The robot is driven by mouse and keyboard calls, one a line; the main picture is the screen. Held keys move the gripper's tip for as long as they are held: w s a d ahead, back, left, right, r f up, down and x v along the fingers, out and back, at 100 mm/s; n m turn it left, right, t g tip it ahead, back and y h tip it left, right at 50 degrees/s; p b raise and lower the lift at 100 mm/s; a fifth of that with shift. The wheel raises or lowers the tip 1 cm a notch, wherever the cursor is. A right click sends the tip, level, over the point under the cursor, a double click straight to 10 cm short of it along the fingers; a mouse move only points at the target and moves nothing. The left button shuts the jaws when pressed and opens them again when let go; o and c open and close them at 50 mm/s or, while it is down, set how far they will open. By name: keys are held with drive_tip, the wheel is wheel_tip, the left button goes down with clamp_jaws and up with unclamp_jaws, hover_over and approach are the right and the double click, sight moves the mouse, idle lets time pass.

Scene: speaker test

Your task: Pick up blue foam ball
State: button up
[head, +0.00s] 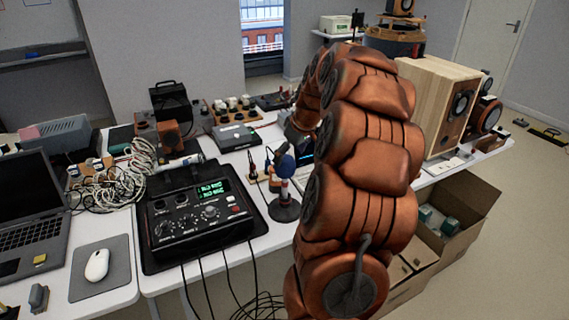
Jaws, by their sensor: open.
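The blue foam ball (285,166) sits on top of a short stand with a round dark base (285,209), near the middle of the table. My copper-coloured arm reaches up and over the table just right of it. My gripper (279,150) is at the far end of the arm, small and dark, close above and behind the ball. It is open. Its fingers are hard to make out against the clutter, and I cannot tell whether they touch the ball.
A black mixer-like device (195,215) with green displays lies left of the stand. A laptop (30,225), a white mouse (97,264) and coiled cables (125,180) are further left. A wooden speaker (437,105) stands right, above an open cardboard box (465,205). My arm hides part of the table.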

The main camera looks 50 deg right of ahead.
sight(288, 159)
drive_tip(key=shift+p+x, duration=0.7)
drive_tip(key=shift+x, duration=1.7)
drive_tip(key=shift+s+a, duration=0.1)
drive_tip(key=shift+c, duration=0.2)
drive_tip(key=c, duration=0.9)
